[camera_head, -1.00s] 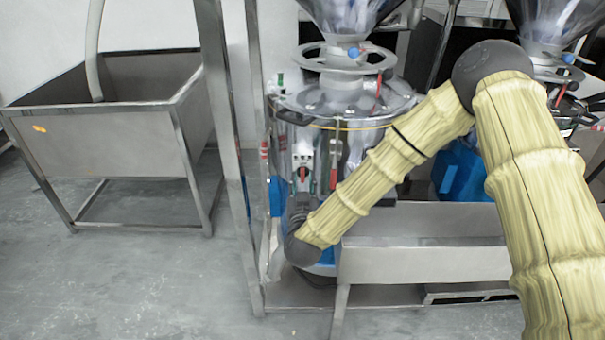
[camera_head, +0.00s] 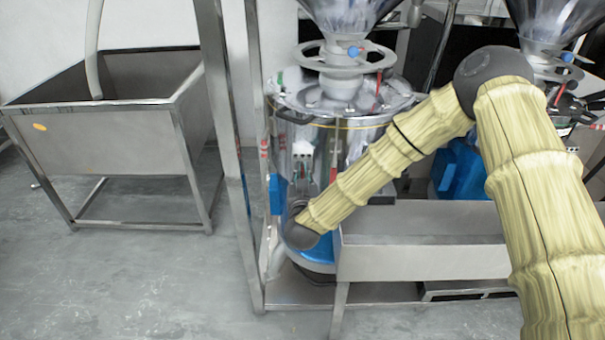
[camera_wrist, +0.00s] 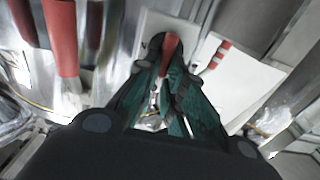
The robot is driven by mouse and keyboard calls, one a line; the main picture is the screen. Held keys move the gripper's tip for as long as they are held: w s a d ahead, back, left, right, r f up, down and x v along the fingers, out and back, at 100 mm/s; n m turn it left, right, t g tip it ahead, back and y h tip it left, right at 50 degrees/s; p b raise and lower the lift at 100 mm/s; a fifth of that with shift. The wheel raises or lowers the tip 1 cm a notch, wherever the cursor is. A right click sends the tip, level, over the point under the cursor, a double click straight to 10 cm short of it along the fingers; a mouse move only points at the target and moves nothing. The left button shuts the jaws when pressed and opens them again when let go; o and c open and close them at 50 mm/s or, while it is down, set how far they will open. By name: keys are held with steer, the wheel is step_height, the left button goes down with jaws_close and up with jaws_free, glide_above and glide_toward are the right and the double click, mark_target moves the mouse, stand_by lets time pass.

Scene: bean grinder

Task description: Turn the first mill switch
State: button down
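The first mill (camera_head: 335,101) stands in the middle of the head view, with a white switch box (camera_head: 303,151) on its front. In the wrist view, a red switch handle (camera_wrist: 170,43) shows against a white panel (camera_wrist: 160,24). My gripper (camera_wrist: 180,46) reaches up to this handle, one dark, green-padded finger on each side.
A larger red handle (camera_wrist: 61,38) is close on the left in the wrist view. A metal trough (camera_head: 425,262) stands before the mill. A steel frame post (camera_head: 226,130) and a sink (camera_head: 110,140) are to the left. Open floor lies front left.

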steer(key=shift+f, duration=0.1)
steer(key=shift+d+f+m+b, duration=0.35)
steer(key=shift+m+b, duration=1.5)
steer(key=shift+m, duration=1.1)
steer(key=shift+d+f+m+b, duration=0.4)
steer(key=shift+m+b, duration=1.5)
steer(key=shift+m, duration=1.1)
steer(key=shift+d+f+m+b, duration=0.35)
steer(key=shift+m+b, duration=1.5)
steer(key=shift+m, duration=1.1)
steer(key=c, duration=1.5)
jaws_free()
steer(key=shift+s, duration=0.1)
steer(key=s, duration=1.1)
steer(key=shift+s, duration=0.4)
